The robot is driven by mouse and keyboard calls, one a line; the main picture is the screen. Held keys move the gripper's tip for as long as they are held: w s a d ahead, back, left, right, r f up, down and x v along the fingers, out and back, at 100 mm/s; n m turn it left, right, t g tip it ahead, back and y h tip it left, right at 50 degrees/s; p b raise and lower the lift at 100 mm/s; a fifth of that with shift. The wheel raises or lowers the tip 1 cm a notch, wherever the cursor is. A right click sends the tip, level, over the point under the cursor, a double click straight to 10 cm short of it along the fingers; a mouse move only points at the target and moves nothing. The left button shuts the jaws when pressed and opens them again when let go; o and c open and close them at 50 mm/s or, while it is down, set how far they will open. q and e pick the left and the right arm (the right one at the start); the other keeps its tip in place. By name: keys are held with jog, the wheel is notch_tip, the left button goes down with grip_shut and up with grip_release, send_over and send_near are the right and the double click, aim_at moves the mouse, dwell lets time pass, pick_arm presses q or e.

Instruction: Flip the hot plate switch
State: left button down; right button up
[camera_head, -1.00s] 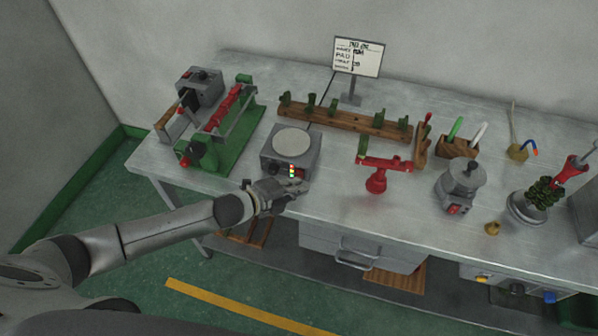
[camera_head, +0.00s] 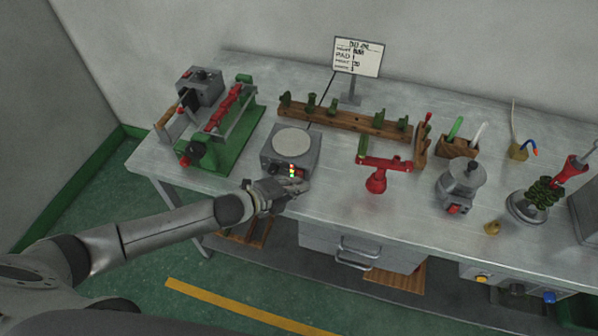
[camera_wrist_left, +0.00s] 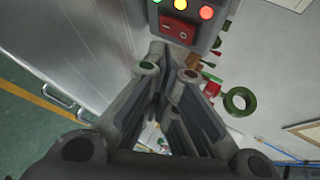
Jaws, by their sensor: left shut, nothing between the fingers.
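The hot plate (camera_head: 291,148) is a grey box with a round pale plate on top, near the front edge of the table. Its front carries a column of small lights, red, yellow and green, and a red switch. In the left wrist view the red rocker switch (camera_wrist_left: 180,28) sits on the grey front face, just past my fingertips, under the lights. My left gripper (camera_head: 300,187) is shut and empty, right in front of the hot plate's front face. In the left wrist view its fingertips (camera_wrist_left: 174,58) are close below the switch; whether they touch it I cannot tell. My right gripper is not in view.
A green-and-red machine (camera_head: 215,140) stands left of the hot plate. A wooden rack (camera_head: 330,118) lies behind it. A red clamp (camera_head: 377,180) and a grey pot (camera_head: 460,183) stand to the right. A drawer handle (camera_head: 352,255) sticks out below the table edge.

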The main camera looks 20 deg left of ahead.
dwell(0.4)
pick_arm(q)
jog(key=shift+w+r, duration=0.1)
jog(key=shift+w, duration=0.3)
jog(key=shift+w, duration=0.3)
dwell(0.6)
jog(key=shift+s, duration=0.1)
jog(key=shift+s+p, duration=0.4)
jog(key=shift+s, duration=0.25)
jog(key=shift+s+f, duration=0.2)
jog(key=shift+s, duration=0.4)
jog(key=shift+s+f+p, duration=0.15)
jog(key=shift+s+p, duration=0.15)
jog(key=shift+s, duration=1.6)
